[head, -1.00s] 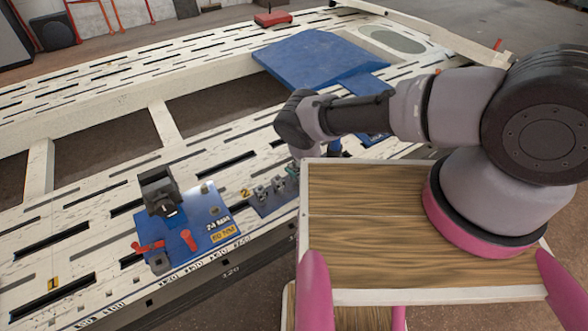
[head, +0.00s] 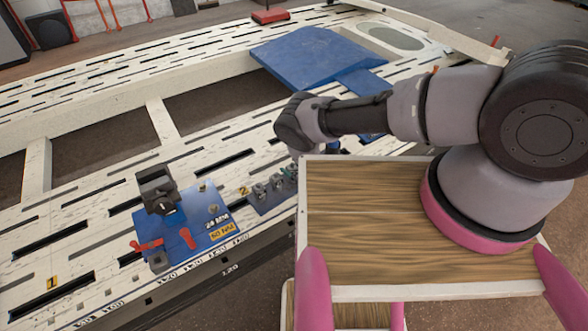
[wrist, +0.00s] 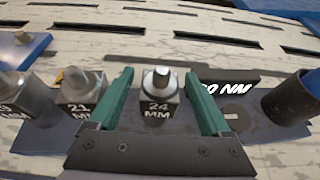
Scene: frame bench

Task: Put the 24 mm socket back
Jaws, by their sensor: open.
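In the wrist view a grey metal piece labelled 24 MM (wrist: 160,84) stands upright between the green fingers of my gripper (wrist: 158,76). The gripper is open, with a gap on each side of the piece. I cannot tell how much of it is socket and how much is holder. In the head view my arm and the wooden tray largely hide the gripper.
In the wrist view, a piece labelled 21 MM (wrist: 84,88) and another stand left of the fingers; a dark cylinder (wrist: 291,97) stands right. A blue plate (head: 205,232) marked 24 MM carries a black clamp and red levers. My wooden tray (head: 370,225) is bare.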

